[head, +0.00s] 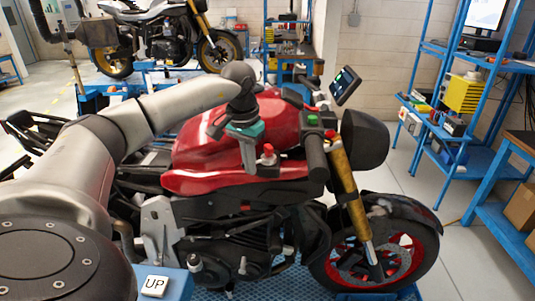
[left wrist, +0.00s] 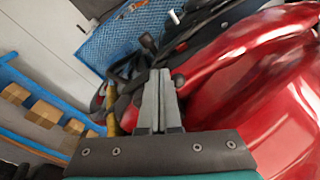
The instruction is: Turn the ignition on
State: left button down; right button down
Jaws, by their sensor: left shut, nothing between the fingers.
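The red motorcycle (head: 235,135) stands side-on in the head view, its front wheel to the right. My left gripper (head: 249,168) is over the side of the red tank, fingers down, shut and empty. In the left wrist view its fingers (left wrist: 159,74) lie together, with red bodywork to the right. A red-topped knob (head: 268,151) sits just right of the gripper. A green button (head: 313,120) and a red switch (head: 311,109) sit by the handlebar grip (head: 315,155). I cannot tell which control is the ignition. My right gripper is not in view.
A lit display (head: 345,86) stands above the handlebar, near the dark headlight (head: 365,138). Blue shelving (head: 440,125) is at the right, and another motorcycle (head: 160,35) stands behind. Grey floor is open at right.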

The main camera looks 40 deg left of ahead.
pick_arm(q)
notch_tip(320, 180, up, 8)
jog(key=p, duration=0.3)
jog(key=shift+d, duration=0.25)
jog(key=shift+r, duration=0.1)
dwell(0.6)
